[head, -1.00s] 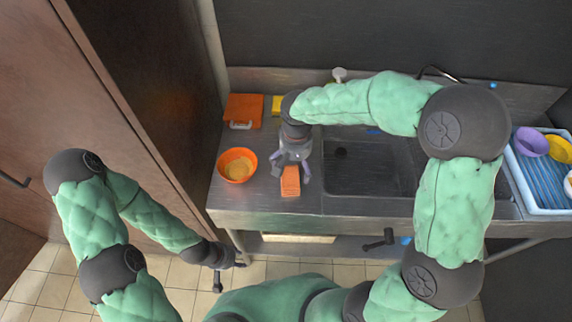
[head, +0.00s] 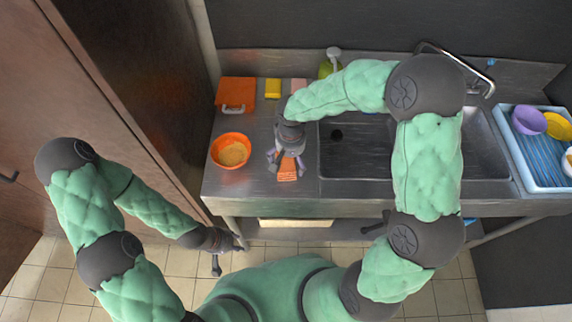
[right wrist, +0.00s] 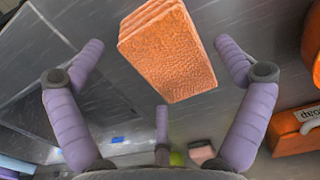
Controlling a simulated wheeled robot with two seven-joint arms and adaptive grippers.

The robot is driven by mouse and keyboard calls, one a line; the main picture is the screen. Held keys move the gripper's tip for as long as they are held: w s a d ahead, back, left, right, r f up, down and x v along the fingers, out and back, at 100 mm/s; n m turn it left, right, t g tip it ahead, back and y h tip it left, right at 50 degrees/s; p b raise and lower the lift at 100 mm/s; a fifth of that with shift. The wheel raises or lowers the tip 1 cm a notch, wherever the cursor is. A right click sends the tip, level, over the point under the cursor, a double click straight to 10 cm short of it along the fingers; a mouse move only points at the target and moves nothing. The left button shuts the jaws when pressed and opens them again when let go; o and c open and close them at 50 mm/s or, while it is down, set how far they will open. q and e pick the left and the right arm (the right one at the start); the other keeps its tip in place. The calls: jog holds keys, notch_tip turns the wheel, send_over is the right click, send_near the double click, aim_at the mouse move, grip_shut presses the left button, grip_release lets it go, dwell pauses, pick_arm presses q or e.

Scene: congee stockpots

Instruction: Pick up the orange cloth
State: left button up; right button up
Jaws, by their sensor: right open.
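The orange cloth (head: 288,172) is a small folded, layered block near the front edge of the steel counter, left of the sink. It also shows large in the right wrist view (right wrist: 168,55). My right gripper (head: 287,160) is directly above it, pointing down, with its purple fingers open. In the right wrist view the spread fingers (right wrist: 158,62) stand to either side of the cloth, with visible gaps. Part of the cloth is hidden under the gripper in the head view. My left gripper (head: 226,246) hangs low in front of the counter, away from the cloth; its fingers are unclear.
An orange bowl (head: 217,143) with yellowish contents stands left of the cloth. The sink (head: 350,160) is to the right, then a blue dish rack (head: 527,163).

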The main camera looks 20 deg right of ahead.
jog(key=shift+f, duration=0.8)
jog(key=c, duration=1)
jog(key=shift+r, duration=0.1)
jog(key=shift+r, duration=0.5)
notch_tip(320, 180, up, 2)
jog(key=shift+r+p, duration=0.2)
jog(key=shift+p, duration=0.15)
jog(key=s+a+r, duration=0.1)
jog(key=a+r, duration=0.1)
jog(key=r, duration=0.1)
jog(key=s+a+r+p, duration=0.1)
jog(key=r, duration=0.1)
jog(key=shift+s+a, duration=0.3)
jog(key=s+a+r, duration=0.4)
jog(key=s+a, duration=0.2)
jog(key=a, duration=0.1)
jog(key=shift+a+r+p, duration=0.25)
jog(key=shift+a+p, duration=0.1)
